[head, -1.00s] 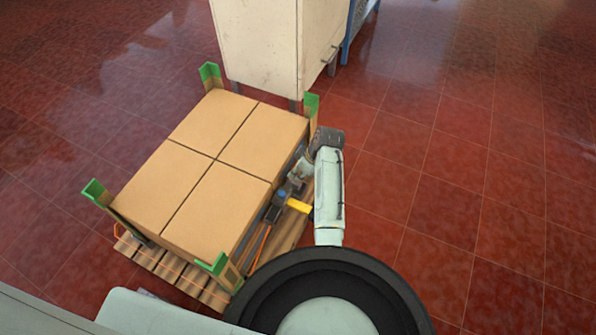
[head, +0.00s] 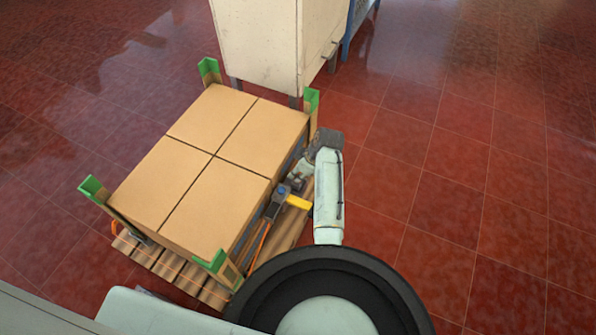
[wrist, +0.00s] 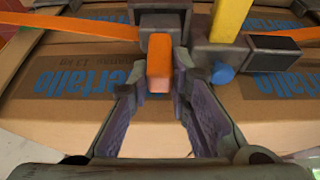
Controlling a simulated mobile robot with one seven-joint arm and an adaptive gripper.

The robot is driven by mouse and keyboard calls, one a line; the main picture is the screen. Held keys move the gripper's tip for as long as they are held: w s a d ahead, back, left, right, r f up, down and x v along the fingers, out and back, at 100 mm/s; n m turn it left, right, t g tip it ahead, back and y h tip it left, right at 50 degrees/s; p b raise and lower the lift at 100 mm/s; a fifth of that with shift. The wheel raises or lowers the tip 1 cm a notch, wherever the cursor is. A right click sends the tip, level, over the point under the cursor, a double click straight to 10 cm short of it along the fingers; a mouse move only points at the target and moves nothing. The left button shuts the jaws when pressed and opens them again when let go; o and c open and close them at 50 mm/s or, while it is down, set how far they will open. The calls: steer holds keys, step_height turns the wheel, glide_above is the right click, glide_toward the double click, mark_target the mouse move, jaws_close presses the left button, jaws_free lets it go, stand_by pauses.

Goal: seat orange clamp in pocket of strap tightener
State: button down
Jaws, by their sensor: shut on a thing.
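The orange clamp (wrist: 159,62) shows as a small block between my fingers in the wrist view. My gripper (wrist: 160,78) is shut on it. The clamp's far end meets the dark grey body of the strap tightener (wrist: 160,20); how deep it sits in the pocket I cannot tell. The tightener has a yellow handle (wrist: 230,18) and a blue knob (wrist: 222,74) to the right of my fingers. In the head view the yellow handle (head: 298,202) shows beside the boxes, my arm hides part of the gripper, and the clamp cannot be made out.
Cardboard boxes (head: 208,165) stand on a wooden pallet (head: 170,263) with green corner guards (head: 94,188). An orange strap (wrist: 55,22) runs across the box side. A pale cabinet (head: 255,45) stands behind. The red tiled floor to the right is clear.

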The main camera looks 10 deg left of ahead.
steer(key=shift+f+b, duration=0.9)
steer(key=shift+f, duration=0.5)
steer(key=shift+f, duration=0.3)
steer(key=c, duration=1.4)
jaws_free()
steer(key=v, duration=1.2)
